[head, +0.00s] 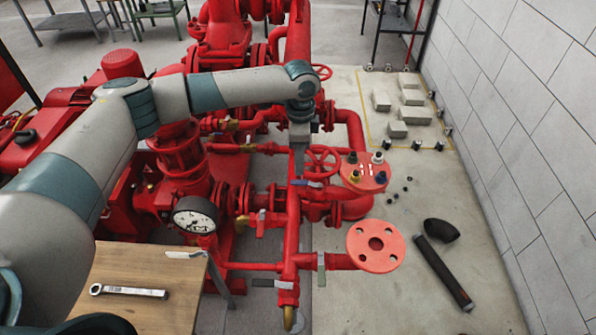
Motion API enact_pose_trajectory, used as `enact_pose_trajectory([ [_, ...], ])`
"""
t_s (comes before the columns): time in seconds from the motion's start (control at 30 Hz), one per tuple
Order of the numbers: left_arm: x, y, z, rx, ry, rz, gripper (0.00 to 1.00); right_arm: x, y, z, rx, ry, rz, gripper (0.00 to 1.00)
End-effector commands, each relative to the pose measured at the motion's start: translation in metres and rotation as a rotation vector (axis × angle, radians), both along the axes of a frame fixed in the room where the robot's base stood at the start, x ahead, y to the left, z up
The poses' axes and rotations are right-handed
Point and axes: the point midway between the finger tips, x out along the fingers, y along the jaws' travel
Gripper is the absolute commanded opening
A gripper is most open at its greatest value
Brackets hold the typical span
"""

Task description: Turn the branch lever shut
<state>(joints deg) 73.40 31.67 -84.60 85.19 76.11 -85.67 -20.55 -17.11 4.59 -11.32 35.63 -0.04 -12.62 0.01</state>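The red branch pipework (292,215) stands in the middle of the head view. It carries small valves with levers; which one is the branch lever I cannot tell for sure. A blue lever (306,183) lies roughly level beside the upright pipe, left of a red handwheel (323,165). A grey lever (272,284) sticks out to the left low on the same pipe. My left gripper (299,143) points down above the pipework, above the blue lever and apart from it. Its fingers are too small and foreshortened to read. My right gripper is out of view.
A pressure gauge (195,215) and a wooden table (150,268) with a wrench (128,291) are at lower left. A flange (376,246) juts out to the right. A black pipe (443,272) and an elbow (441,230) lie on the floor by the wall.

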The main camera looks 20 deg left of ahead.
Motion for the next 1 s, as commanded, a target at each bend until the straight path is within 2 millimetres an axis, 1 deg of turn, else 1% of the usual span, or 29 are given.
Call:
enact_pose_trajectory([
  [0.03, -0.001, 0.000, -0.008, 0.002, 0.003, 0.001, 0.34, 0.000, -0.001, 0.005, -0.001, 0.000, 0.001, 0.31],
  [0.2, -0.001, 0.001, -0.037, 0.002, 0.004, 0.001, 0.34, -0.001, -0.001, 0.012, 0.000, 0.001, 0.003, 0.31],
  [0.4, -0.001, 0.000, -0.060, 0.002, 0.002, 0.001, 0.34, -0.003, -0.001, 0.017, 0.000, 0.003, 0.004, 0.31],
  [0.6, 0.000, 0.000, -0.068, 0.000, -0.001, 0.000, 0.34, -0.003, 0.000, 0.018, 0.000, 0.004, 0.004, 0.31],
  [0.87, 0.000, 0.000, -0.069, 0.000, 0.000, 0.000, 0.34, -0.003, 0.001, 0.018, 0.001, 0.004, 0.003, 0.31],
  [0.9, 0.000, 0.000, -0.069, 0.000, 0.000, 0.000, 0.24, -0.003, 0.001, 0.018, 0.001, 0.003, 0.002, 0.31],
  [0.97, 0.000, 0.000, -0.069, 0.000, 0.000, 0.000, 0.10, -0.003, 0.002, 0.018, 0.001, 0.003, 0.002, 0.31],
  [1.0, 0.000, 0.000, -0.069, 0.000, 0.000, 0.000, 0.00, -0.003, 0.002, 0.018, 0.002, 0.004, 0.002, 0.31],
])
